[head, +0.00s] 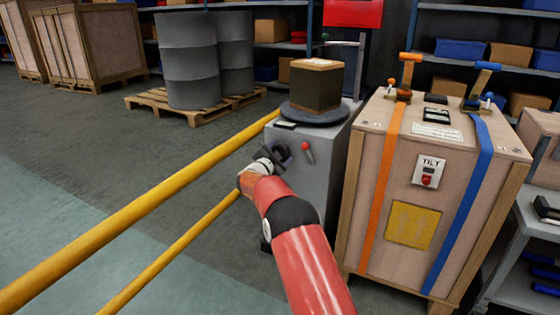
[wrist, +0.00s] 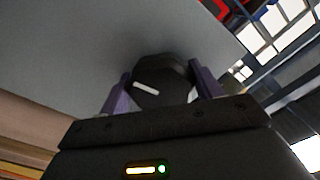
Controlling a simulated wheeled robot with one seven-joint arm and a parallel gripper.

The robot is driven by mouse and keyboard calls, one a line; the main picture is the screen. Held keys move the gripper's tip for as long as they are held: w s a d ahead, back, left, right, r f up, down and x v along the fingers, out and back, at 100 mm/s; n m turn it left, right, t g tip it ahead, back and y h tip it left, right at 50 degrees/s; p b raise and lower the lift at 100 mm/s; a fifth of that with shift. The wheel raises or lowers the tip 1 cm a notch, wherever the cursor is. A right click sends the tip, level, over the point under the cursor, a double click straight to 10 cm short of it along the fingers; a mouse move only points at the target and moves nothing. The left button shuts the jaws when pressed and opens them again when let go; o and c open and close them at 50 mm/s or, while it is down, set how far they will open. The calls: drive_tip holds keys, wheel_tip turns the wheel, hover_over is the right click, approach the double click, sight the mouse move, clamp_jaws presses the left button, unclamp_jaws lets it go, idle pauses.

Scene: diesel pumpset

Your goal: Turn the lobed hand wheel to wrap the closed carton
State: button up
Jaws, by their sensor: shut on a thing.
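The carton (head: 316,88) stands upright on a round dark turntable (head: 312,114) on top of a grey machine cabinet (head: 318,178). Its sides look dark and its top is brown. My gripper (head: 280,154) is at the front of this cabinet, left of a small red-knobbed lever (head: 306,147). In the wrist view, the black lobed hand wheel (wrist: 161,82) with a white mark sits between the two purple fingers of my gripper (wrist: 162,90). The fingers are shut on it from both sides. In the head view my gripper mostly hides the wheel.
A strapped wooden crate (head: 415,230) stands close on the right of the cabinet. Yellow rails (head: 150,208) run along the left. Grey drums (head: 190,60) stand on a pallet (head: 155,102) behind. Open floor lies left of the rails.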

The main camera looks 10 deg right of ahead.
drive_tip(key=shift+m+b, duration=1.4)
drive_tip(key=shift+m, duration=0.9)
drive_tip(key=o, duration=1)
drive_tip(key=shift+a, duration=0.1)
drive_tip(key=shift+v, duration=3.9)
